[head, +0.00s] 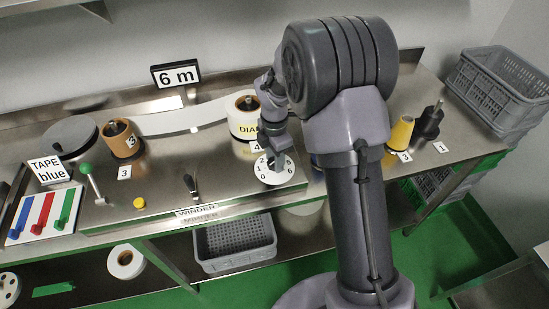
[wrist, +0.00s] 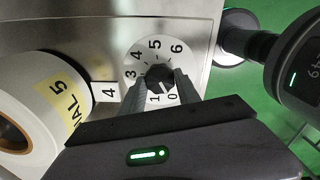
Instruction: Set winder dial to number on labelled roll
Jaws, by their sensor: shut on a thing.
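A white winder dial (head: 286,176) numbered 0 to 6 lies on the steel bench, partly hidden by my gripper in the head view. It also shows in the wrist view (wrist: 141,58), with a black knob (wrist: 159,73) at its centre. My gripper (wrist: 160,84) is shut on this knob, one finger on each side. I cannot tell which number the knob points to. A large white roll (head: 243,124) stands behind the dial; its yellow label (wrist: 63,101) reads DIAL 5 in the wrist view. A card with 4 (wrist: 108,92) lies between roll and dial.
An orange-brown roll (head: 121,140), a green-knobbed lever (head: 92,180), a black lever (head: 190,184) and a yellow button (head: 139,203) are to the left. A 6 m sign (head: 175,75) is behind.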

